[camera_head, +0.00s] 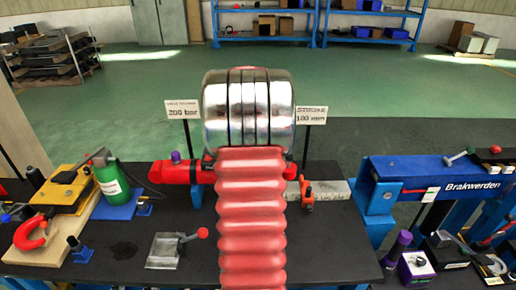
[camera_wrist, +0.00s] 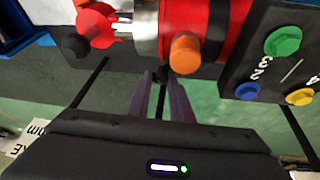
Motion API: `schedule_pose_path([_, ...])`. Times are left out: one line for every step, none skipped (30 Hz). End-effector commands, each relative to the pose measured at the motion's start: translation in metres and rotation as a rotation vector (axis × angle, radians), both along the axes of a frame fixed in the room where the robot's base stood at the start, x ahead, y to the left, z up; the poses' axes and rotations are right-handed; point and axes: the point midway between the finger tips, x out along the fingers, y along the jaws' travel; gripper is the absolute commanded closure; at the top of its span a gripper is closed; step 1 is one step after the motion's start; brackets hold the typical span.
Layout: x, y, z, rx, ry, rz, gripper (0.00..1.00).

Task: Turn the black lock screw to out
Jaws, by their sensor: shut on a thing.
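The black lock screw (camera_wrist: 161,74) shows only as a small dark piece under the red cylinder body (camera_wrist: 205,30) in the wrist view. My gripper (camera_wrist: 161,80) has its two long fingers on either side of it and is shut on it. The fingers partly cover the screw, so how far it is turned cannot be told. An orange knob (camera_wrist: 185,54) sits just right of the fingertips. In the head view a red cylinder (camera_head: 172,173) lies on the dark bench; my gripper and the screw are hidden there.
In the wrist view, a dark panel (camera_wrist: 244,70) with coloured buttons stands close right, and a red fork end (camera_wrist: 97,24) with a black ball (camera_wrist: 75,46) lies left.

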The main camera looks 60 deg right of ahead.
Motion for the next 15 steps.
schedule_pose_path([-0.0013,-0.0008,-0.0003,0.001,-0.002,0.002,1.0])
schedule_pose_path([-0.0014,-0.001,-0.0003,0.002,-0.005,0.006,1.0])
schedule_pose_path([-0.0017,-0.0011,-0.0003,0.004,-0.007,0.012,1.0])
schedule_pose_path([-0.0018,-0.0013,-0.0003,0.005,-0.01,0.016,1.0])
schedule_pose_path([-0.0019,-0.0012,-0.0004,0.006,-0.013,0.023,1.0])
schedule_pose_path([-0.0021,-0.0013,-0.0004,0.008,-0.017,0.03,1.0])
schedule_pose_path([-0.0024,-0.0016,-0.0005,0.01,-0.02,0.038,1.0])
schedule_pose_path([-0.0025,-0.0015,-0.0005,0.012,-0.025,0.045,1.0])
schedule_pose_path([-0.0031,-0.0018,-0.0005,0.015,-0.03,0.056,1.0])
schedule_pose_path([-0.0033,-0.002,-0.0004,0.018,-0.035,0.065,1.0])
schedule_pose_path([-0.0037,-0.0022,-0.0005,0.02,-0.039,0.075,1.0])
schedule_pose_path([-0.0037,-0.0023,-0.0005,0.024,-0.047,0.088,1.0])
schedule_pose_path([-0.0038,-0.0024,-0.0005,0.025,-0.053,0.1,1.0])
schedule_pose_path([-0.004,-0.0025,-0.0005,0.028,-0.059,0.111,1.0])
schedule_pose_path([-0.0044,-0.0028,-0.0005,0.033,-0.068,0.126,1.0])
